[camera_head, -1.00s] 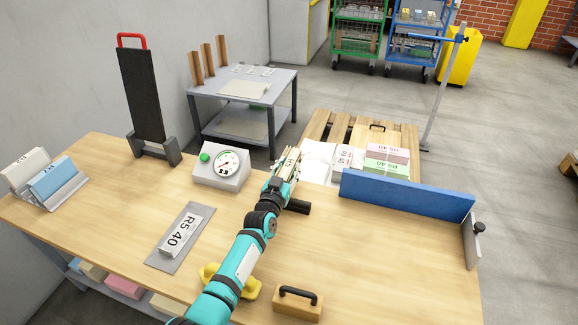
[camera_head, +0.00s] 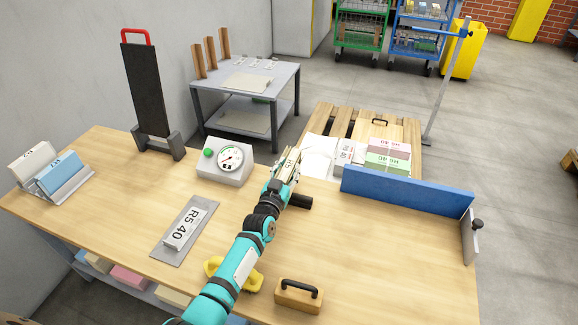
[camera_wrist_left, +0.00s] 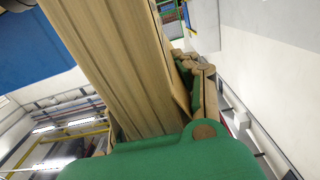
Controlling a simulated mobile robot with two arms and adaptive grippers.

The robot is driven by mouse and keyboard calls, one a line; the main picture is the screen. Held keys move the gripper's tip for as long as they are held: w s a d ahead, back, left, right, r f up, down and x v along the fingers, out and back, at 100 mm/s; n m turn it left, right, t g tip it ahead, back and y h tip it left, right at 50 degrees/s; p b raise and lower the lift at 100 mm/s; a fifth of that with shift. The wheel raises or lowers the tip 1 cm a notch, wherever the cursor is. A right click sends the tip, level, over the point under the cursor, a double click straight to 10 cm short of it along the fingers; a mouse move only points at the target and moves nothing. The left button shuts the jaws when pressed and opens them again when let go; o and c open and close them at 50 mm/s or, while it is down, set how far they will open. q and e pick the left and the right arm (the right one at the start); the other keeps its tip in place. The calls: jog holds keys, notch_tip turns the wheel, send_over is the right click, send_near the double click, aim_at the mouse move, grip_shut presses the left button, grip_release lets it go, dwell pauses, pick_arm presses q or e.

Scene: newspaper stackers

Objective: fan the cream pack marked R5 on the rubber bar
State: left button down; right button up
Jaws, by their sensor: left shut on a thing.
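The pack stands roughly upright and tilted in the jaws. In the left wrist view the pack (camera_wrist_left: 110,60) fills the middle as a broad cream block with long lines along its sheets, beside a finger of the gripper (camera_wrist_left: 197,85). The black rubber bar (camera_head: 301,202) lies on the bench just beside the gripper, partly hidden by my left arm. I cannot tell whether the pack touches the bar. My right gripper is not in view.
A dial gauge box (camera_head: 224,172) stands left of the arm. A plate marked R5 40 (camera_head: 185,230) lies nearer. A blue fence (camera_head: 405,192) runs along the far right edge. A wooden block with black handle (camera_head: 299,295) and a yellow object (camera_head: 228,277) are near the front.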

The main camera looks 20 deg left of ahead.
aim_at(284, 178)
pick_arm(q)
jog(key=shift+s+f, duration=0.15)
jog(key=shift+s, duration=0.15)
jog(key=shift+s, duration=0.1)
jog(key=shift+s+p, duration=0.35)
jog(key=shift+p, duration=0.15)
jog(key=shift+s, duration=0.2)
jog(key=shift+s, duration=0.1)
jog(key=shift+s+p, duration=0.5)
jog(key=shift+p, duration=0.15)
jog(key=shift+s, duration=0.1)
